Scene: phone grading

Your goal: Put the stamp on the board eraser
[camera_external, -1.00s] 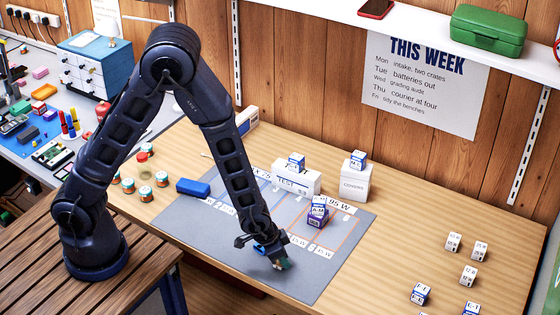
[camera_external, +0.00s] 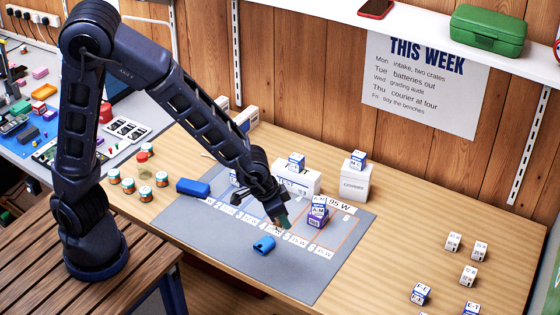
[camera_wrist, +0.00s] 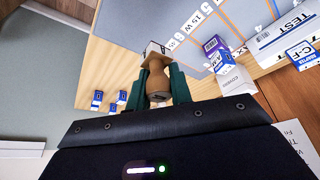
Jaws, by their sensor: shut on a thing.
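My gripper (camera_external: 281,222) is over the grey mat, with its green fingers (camera_wrist: 158,88) shut on a brown, rounded thing that looks like the stamp's handle (camera_wrist: 156,75). A pale block shows just beyond the handle; I cannot tell if it is the stamp's base. In the external view the stamp is mostly hidden by the fingers. A blue oblong block (camera_external: 193,187), which looks like the board eraser, lies at the mat's left edge, apart from my gripper. Its top looks bare.
A small blue object (camera_external: 264,245) lies on the grey mat (camera_external: 300,285) below my gripper. A purple box (camera_external: 317,216), a TEST box (camera_external: 297,181) and a white box (camera_external: 355,184) stand behind. Several tins (camera_external: 145,193) stand at left.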

